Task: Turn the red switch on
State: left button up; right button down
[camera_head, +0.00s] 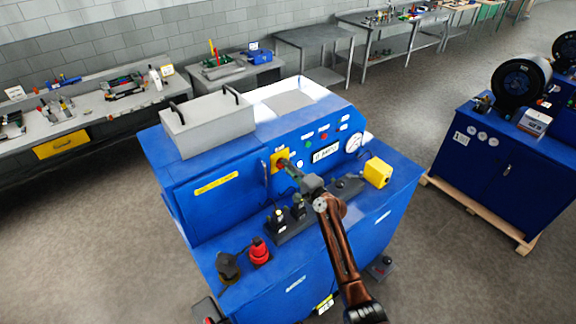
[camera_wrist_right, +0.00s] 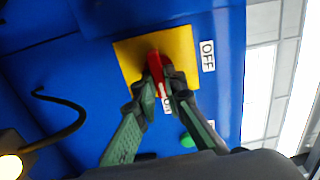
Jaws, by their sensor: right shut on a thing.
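The red switch (camera_wrist_right: 155,65) sits on a square yellow plate (camera_wrist_right: 130,56) on the blue machine's panel. In the wrist view its red handle runs slightly slanted, its lower end towards the ON label (camera_wrist_right: 167,104). The OFF label (camera_wrist_right: 208,55) is to the right of the plate. My right gripper (camera_wrist_right: 162,82) is shut on the red handle, with a finger on each side covering part of it. In the head view the yellow plate (camera_head: 279,153) shows behind my right gripper (camera_head: 286,164), which hides most of the switch. My left gripper is not in view.
The blue machine (camera_head: 215,212) has a front ledge with a red knob (camera_head: 259,250), black fittings (camera_head: 298,208) and a yellow box (camera_head: 377,172). A gauge (camera_head: 354,143) is right of the switch. A green button (camera_wrist_right: 187,140) is near the gripper.

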jog(key=shift+a+m, duration=0.1)
jog(key=shift+m, duration=0.2)
jog(key=c, duration=2)
grip_release()
jog(key=shift+w, duration=0.1)
jog(key=v, duration=1.2)
jog(key=shift+f, duration=0.1)
